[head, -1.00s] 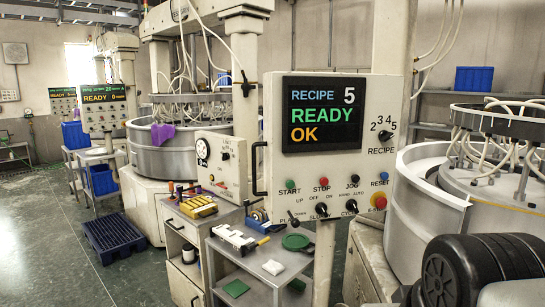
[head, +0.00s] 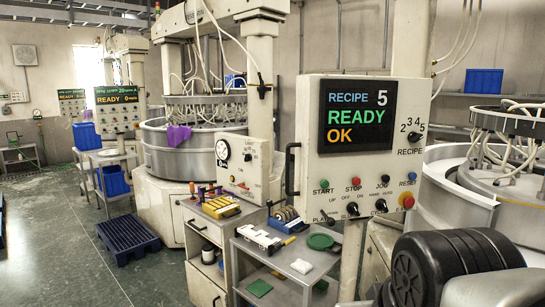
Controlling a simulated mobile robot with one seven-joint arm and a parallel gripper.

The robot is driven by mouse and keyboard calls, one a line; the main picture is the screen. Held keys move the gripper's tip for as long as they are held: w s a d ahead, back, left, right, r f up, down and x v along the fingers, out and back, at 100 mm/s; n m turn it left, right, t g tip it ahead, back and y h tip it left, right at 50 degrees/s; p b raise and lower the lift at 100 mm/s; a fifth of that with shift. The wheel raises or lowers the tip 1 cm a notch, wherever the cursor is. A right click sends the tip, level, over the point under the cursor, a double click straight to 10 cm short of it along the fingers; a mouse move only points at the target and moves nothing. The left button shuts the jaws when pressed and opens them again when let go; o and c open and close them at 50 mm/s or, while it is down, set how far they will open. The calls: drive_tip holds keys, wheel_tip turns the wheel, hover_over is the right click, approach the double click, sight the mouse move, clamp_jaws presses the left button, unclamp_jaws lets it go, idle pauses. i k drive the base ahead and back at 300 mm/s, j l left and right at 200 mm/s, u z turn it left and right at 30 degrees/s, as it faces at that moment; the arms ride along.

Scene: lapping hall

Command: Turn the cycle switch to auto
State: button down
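The control panel (head: 306,120) stands right of centre, with a dark screen (head: 357,116) reading RECIPE 5, READY, OK. The cycle switch (head: 381,206) is a small black knob in its lower row, under small HAND and AUTO lettering. Its label is partly hidden at the panel's lower edge. The knob is too small to tell surely which way it points.
A grey cart (head: 286,262) with tools stands below and left of the panel. A lapping machine (head: 458,188) stands at right, another (head: 190,160) behind. A blue pallet (head: 128,242) lies on the floor. Open floor is at left.

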sight(380, 203)
drive_tip(key=i+l+z, duration=0.2)
drive_tip(key=i+l, duration=0.2)
drive_tip(key=i, duration=0.2)
drive_tip(key=i+l, duration=0.1)
drive_tip(key=l, duration=0.2)
drive_tip(key=i+l+z, duration=0.1)
drive_tip(key=l, duration=0.25)
